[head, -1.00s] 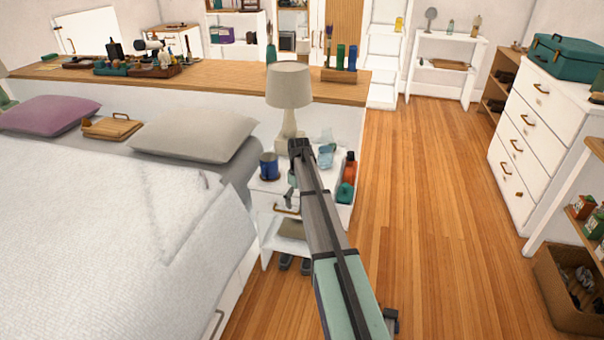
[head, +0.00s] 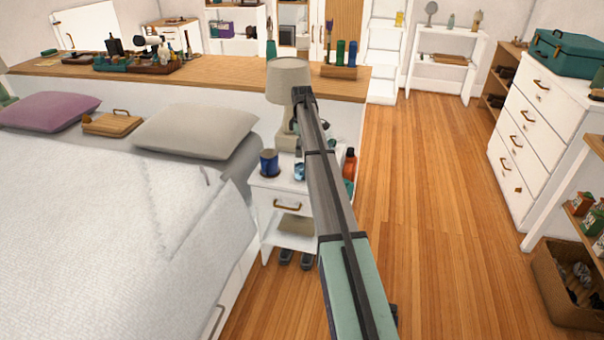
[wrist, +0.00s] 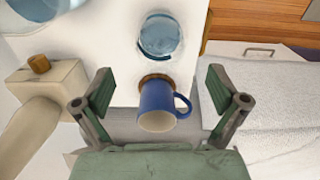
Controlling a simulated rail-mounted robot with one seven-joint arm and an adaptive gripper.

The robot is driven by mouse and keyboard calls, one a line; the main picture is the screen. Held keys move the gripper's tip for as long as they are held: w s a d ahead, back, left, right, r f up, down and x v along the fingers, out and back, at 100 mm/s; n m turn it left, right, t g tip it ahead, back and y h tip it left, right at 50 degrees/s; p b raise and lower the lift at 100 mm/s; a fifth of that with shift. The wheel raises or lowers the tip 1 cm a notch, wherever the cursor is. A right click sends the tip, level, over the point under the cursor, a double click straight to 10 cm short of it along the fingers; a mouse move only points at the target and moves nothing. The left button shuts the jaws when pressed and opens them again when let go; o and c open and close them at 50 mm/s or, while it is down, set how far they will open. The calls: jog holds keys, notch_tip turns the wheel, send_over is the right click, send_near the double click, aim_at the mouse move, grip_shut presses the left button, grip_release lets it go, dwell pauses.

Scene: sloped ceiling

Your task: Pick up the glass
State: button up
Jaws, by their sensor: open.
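A clear bluish glass (wrist: 160,36) stands on the white nightstand top (wrist: 112,30) at the top middle of the wrist view. A second clear bluish round piece (wrist: 45,10) is cut off at the upper left; I cannot tell fully what it is. In the head view a small blue glass-like piece (head: 299,172) shows beside my arm, partly hidden. My gripper (wrist: 160,97) is open and empty in the wrist view, its fingers apart. The glass appears beyond the fingertips.
A blue mug (wrist: 158,105) appears between the fingers in the wrist view; it also stands on the nightstand in the head view (head: 269,163). A lamp (head: 284,82) stands behind, close to my arm. An orange-red bottle (head: 349,163) is at the right. The bed (head: 110,230) lies left.

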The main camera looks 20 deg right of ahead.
aim_at(302, 170)
notch_tip(302, 170, down, 11)
jog(key=shift+f, duration=0.2)
jog(key=c, duration=1.3)
